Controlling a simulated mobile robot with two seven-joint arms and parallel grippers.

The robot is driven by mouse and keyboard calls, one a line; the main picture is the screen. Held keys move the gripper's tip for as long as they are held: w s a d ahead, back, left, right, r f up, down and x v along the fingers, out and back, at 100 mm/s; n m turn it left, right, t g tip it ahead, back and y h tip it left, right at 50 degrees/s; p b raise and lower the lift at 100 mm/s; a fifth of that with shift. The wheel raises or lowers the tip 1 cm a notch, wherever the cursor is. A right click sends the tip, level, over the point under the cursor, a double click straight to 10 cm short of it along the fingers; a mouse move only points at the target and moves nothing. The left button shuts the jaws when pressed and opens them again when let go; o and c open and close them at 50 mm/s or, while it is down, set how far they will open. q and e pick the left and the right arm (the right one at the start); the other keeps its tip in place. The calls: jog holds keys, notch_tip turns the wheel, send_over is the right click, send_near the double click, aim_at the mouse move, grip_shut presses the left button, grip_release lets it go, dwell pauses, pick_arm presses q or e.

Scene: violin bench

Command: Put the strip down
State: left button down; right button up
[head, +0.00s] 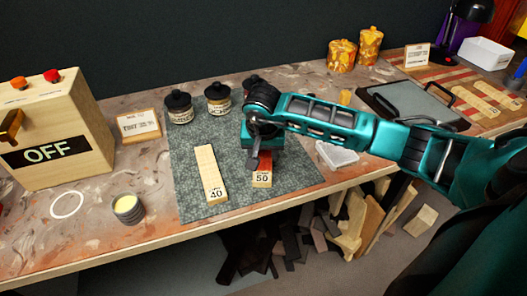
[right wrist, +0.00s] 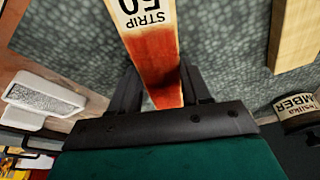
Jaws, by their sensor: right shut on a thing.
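The strip marked 50 (head: 262,179) is pale wood with a red-brown stained part. It shows below my right gripper (head: 256,155) in the head view, over the grey-green mat (head: 290,182). In the right wrist view the strip (right wrist: 150,45) runs between the two fingers of my right gripper (right wrist: 155,90), which is shut on it at the stained part. The arm hides its far end in the head view. I cannot tell whether the strip touches the mat. A bare strip marked 40 (head: 207,170) lies on the mat to its left. My left gripper is not in view.
Dark-lidded jars (head: 218,97) stand at the mat's back. A wooden box marked OFF (head: 50,135), a small open tin (head: 128,207) and a white ring (head: 67,204) are to the left. The mat's front is clear.

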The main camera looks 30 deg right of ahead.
jog(key=o, duration=0.6)
jog(key=shift+f, duration=0.15)
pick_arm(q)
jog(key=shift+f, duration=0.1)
pick_arm(e)
jog(key=o, duration=0.5)
jog(key=shift+r, duration=0.35)
pick_arm(q)
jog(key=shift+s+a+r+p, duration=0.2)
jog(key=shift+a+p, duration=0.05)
jog(key=shift+p, duration=0.3)
pick_arm(e)
jog(key=v, duration=1.1)
jog(key=shift+s+r, duration=0.15)
jog(key=shift+r, duration=0.15)
jog(key=shift+a, duration=0.1)
